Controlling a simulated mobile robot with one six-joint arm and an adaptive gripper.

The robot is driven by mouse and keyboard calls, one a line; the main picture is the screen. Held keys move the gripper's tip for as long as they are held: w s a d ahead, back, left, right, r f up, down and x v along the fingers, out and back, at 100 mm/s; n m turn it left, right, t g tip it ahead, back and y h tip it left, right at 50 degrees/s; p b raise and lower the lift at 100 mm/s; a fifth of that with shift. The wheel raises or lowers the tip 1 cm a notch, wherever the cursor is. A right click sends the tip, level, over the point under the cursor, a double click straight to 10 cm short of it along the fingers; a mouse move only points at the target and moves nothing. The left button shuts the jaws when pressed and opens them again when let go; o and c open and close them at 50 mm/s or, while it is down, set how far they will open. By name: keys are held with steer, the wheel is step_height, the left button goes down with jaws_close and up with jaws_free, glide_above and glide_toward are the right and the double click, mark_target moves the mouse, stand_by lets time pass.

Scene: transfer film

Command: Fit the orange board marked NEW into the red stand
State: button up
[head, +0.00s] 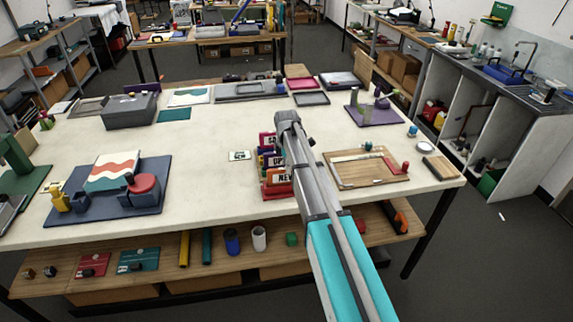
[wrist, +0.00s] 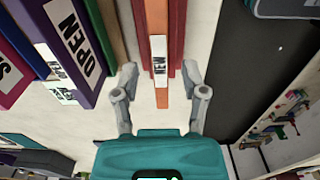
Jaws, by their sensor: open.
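The orange board marked NEW (wrist: 162,98) shows edge-up in the wrist view, its white label facing me. Red walls of the red stand (wrist: 177,35) run along both sides of it; how deep it sits I cannot tell. My gripper (wrist: 160,78) is open, with one fingertip on each side of the board's near end and gaps between. In the head view the NEW label (head: 285,178) shows at the front of the sign group, beside my arm. The gripper itself is hidden there by my arm.
Other sign boards, one marked OPEN (wrist: 82,38), stand close to the left in the wrist view. A wooden tray (head: 368,181) lies right of my arm. A blue base with a red round part (head: 75,213) is at left.

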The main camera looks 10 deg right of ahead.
steer(key=shift+r+p, duration=2.5)
steer(key=shift+r, duration=0.3)
steer(key=s+m, duration=1.8)
steer(key=s, duration=1.1)
steer(key=shift+f, duration=0.1)
step_height(320, 180, down, 6)
steer(key=b, duration=0.6)
steer(key=shift+f+b, duration=0.2)
steer(key=shift+b, duration=0.15)
